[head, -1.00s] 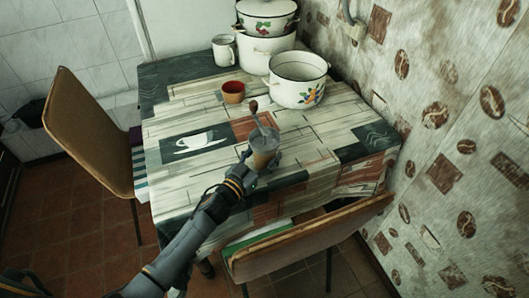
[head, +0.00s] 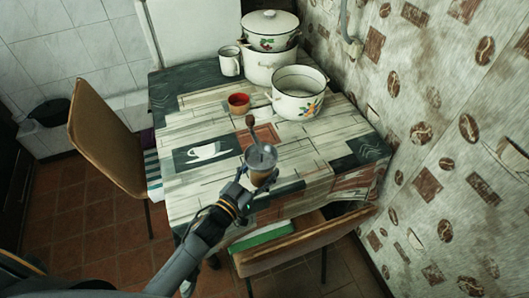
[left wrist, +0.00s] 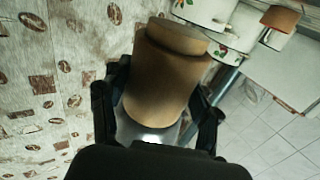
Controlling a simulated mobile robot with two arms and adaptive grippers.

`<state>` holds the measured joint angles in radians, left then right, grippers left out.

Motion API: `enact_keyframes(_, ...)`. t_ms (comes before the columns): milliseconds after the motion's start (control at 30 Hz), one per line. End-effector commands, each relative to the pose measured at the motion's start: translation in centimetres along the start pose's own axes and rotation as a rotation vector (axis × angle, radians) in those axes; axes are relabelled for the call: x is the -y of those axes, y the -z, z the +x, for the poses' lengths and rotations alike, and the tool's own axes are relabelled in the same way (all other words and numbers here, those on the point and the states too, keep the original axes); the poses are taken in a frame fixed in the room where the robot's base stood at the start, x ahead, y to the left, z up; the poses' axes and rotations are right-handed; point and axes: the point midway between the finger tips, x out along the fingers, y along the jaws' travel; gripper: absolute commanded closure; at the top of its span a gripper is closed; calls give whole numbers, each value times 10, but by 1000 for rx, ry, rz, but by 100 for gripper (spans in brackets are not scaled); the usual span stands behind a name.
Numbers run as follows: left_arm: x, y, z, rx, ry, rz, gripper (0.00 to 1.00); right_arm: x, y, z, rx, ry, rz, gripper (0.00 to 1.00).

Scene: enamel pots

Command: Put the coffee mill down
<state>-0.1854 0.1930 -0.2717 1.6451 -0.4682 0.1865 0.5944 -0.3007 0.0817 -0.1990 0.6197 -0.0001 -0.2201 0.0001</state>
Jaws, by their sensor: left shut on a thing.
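The coffee mill (head: 260,160) has a brown body, a grey metal top and a crank with a dark knob. My left gripper (head: 258,181) is shut on it near the front edge of the table (head: 190,184). In the left wrist view the mill's brown body (left wrist: 165,80) fills the space between the two dark fingers (left wrist: 160,110). Whether the mill's base touches the table is hard to tell. My right gripper is not in view.
One chair (head: 107,135) is at the left, another (head: 300,245) at the front. The tabletop's left middle is clear.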

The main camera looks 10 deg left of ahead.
Motion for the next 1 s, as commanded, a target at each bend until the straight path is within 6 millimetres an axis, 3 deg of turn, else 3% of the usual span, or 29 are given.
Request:
enact_keyframes(33, -4, 13, -9, -4, 0, -2, 98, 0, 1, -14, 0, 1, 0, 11)
enact_keyframes(100, -9, 17, -20, -4, 0, -2, 98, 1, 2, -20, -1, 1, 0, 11)
enact_keyframes(367, -20, 26, -44, -6, 0, -1, 98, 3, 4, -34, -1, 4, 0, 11)
enact_keyframes(667, -22, 32, -49, -8, 0, 2, 98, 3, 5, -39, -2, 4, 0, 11)
enact_keyframes(1000, -22, 84, -49, -7, -1, 1, 98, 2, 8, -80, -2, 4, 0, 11)
